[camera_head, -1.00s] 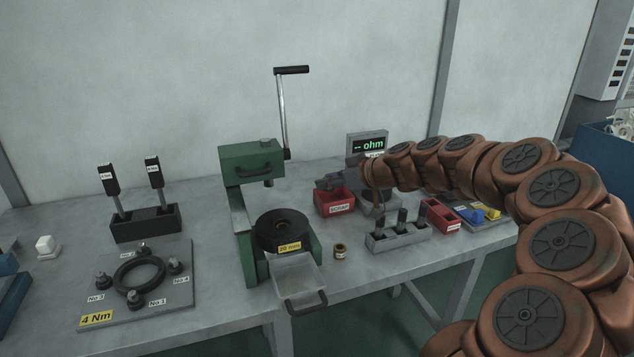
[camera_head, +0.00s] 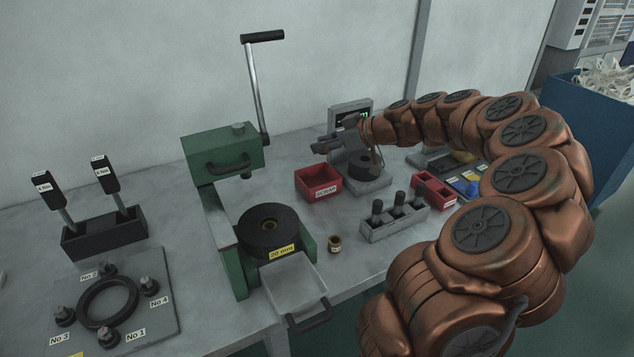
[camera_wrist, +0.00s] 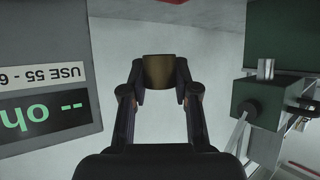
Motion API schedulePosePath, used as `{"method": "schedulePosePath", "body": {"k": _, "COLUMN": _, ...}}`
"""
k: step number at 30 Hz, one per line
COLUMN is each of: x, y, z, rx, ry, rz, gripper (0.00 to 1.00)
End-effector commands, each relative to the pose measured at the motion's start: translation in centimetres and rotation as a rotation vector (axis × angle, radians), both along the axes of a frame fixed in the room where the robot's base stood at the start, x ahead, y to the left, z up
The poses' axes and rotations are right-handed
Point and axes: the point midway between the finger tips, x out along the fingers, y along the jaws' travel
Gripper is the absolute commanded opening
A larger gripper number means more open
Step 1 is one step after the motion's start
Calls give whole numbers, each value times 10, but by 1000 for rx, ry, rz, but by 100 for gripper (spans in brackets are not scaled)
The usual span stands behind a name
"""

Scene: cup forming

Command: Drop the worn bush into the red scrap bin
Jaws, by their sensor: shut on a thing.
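My gripper (camera_head: 322,146) is shut on a dull brown bush (camera_wrist: 160,72), held between the two fingertips in the wrist view. In the head view the gripper shows above and behind the red scrap bin (camera_head: 329,190), and the held bush is too small to make out there. The bin is an open box with a label on its front. A red strip at the top edge of the wrist view may be part of it. Another bush, brass-coloured, (camera_head: 334,244) stands on the bench beside the press; I cannot tell its wear.
A green press (camera_head: 222,160) with a tall lever stands left of the bin. An ohm meter (camera_head: 350,112) stands behind my gripper. A grey holder (camera_head: 394,228) with dark plugs and a second red box (camera_head: 434,192) lie to the right of the bin.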

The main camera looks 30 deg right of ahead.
Motion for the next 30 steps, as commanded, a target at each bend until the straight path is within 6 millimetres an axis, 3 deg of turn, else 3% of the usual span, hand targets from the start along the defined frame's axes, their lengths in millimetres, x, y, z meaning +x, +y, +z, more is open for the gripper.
{"method": "schedulePosePath", "body": {"k": 7, "x": 0, "y": -2, "z": -16, "rx": -1, "ry": -2, "rz": -6, "gripper": 0}}
{"method": "schedulePosePath", "body": {"k": 18, "x": 0, "y": -2, "z": -20, "rx": -2, "ry": -2, "rz": -5, "gripper": 0}}
{"method": "schedulePosePath", "body": {"k": 19, "x": 0, "y": -2, "z": -20, "rx": -2, "ry": -2, "rz": -5, "gripper": 32}}
{"method": "schedulePosePath", "body": {"k": 27, "x": 0, "y": -2, "z": -20, "rx": -2, "ry": -2, "rz": -4, "gripper": 59}}
{"method": "schedulePosePath", "body": {"k": 30, "x": 0, "y": -2, "z": -20, "rx": -2, "ry": -2, "rz": -4, "gripper": 59}}
